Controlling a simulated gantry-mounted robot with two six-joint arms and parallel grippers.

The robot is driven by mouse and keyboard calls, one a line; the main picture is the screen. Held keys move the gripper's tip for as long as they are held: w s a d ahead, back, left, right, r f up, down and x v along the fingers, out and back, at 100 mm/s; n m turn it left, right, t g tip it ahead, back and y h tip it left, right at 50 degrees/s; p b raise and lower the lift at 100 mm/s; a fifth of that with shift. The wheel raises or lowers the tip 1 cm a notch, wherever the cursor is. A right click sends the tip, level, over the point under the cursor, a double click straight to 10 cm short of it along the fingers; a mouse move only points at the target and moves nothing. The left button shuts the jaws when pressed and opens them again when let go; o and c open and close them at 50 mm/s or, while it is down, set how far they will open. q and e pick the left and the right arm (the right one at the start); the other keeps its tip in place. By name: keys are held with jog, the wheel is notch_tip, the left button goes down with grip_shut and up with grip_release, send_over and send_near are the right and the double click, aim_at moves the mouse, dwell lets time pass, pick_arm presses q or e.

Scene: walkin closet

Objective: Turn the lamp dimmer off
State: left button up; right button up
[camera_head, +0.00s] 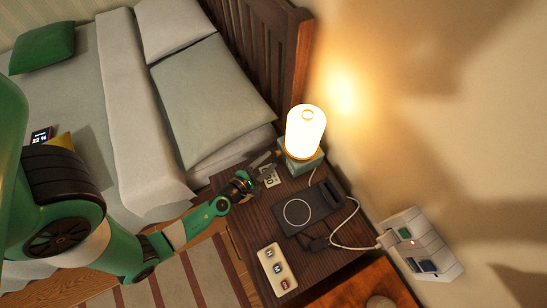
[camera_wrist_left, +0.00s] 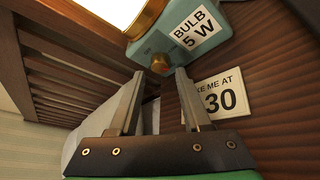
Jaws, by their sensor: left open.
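The lamp (camera_head: 304,135) is lit and stands on the far end of the dark wooden nightstand (camera_head: 245,232). In the left wrist view its pale teal base (camera_wrist_left: 205,30) carries a label reading "BULB 5 W" and a round brass knob (camera_wrist_left: 160,64). My left gripper (camera_head: 268,158) is in front of the lamp base. In the left wrist view its two open fingers (camera_wrist_left: 158,78) point at the knob, with the knob between and just beyond the tips. I cannot tell whether they touch it. My right gripper is not in view.
A card (camera_wrist_left: 218,96) reading "KE ME AT" and "30" lies beside the fingers. A dark charging pad (camera_head: 298,212) with a cable and a button panel (camera_head: 278,268) lie on the nightstand. A white switch box (camera_head: 420,245) is at the wall. The bed (camera_head: 85,95) is left.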

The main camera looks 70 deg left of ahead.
aim_at(277, 155)
pick_arm(q)
jog(key=x, duration=0.3)
jog(key=shift+w, duration=0.2)
grip_shut()
